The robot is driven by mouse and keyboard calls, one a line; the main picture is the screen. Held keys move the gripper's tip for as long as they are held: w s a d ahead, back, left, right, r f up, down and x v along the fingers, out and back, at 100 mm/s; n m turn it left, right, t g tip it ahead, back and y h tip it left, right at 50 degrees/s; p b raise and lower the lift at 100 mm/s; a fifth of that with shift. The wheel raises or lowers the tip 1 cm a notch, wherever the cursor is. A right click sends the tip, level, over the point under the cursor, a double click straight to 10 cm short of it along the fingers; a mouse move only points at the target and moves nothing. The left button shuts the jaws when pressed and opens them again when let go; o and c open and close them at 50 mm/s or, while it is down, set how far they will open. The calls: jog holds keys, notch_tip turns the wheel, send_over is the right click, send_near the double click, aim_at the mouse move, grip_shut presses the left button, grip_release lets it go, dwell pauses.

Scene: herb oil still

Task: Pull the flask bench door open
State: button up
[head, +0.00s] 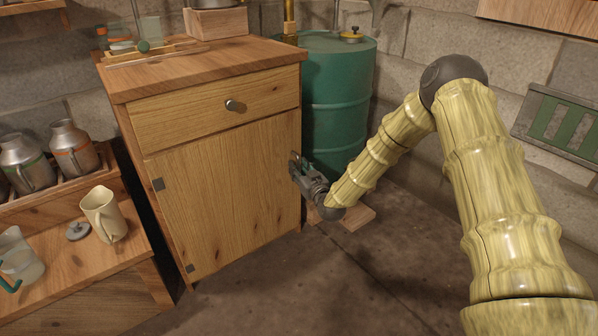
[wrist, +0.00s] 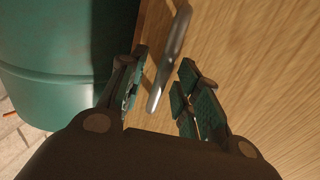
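The flask bench (head: 205,150) is a wooden cabinet with a drawer above and a door (head: 225,190) below. The door looks closed, with dark hinges on its left side. My gripper (head: 294,163) is at the door's upper right edge. In the wrist view, the metal bar handle (wrist: 170,60) stands out from the door face (wrist: 245,50). My gripper (wrist: 158,98) is open, with one finger on each side of the handle's near end. Gaps show between the handle and both fingers. In the head view the gripper hides most of the handle.
A green drum (head: 340,100) stands right behind the bench; it fills the left of the wrist view (wrist: 45,70). A low shelf (head: 85,265) with a cream jug (head: 104,214) and metal cans (head: 73,148) is at left. The floor (head: 290,290) before the door is clear.

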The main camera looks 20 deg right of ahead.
jog(key=shift+w+a, duration=0.1)
jog(key=shift+w, duration=0.25)
jog(key=shift+c, duration=0.2)
grip_shut()
jog(key=shift+s, duration=0.1)
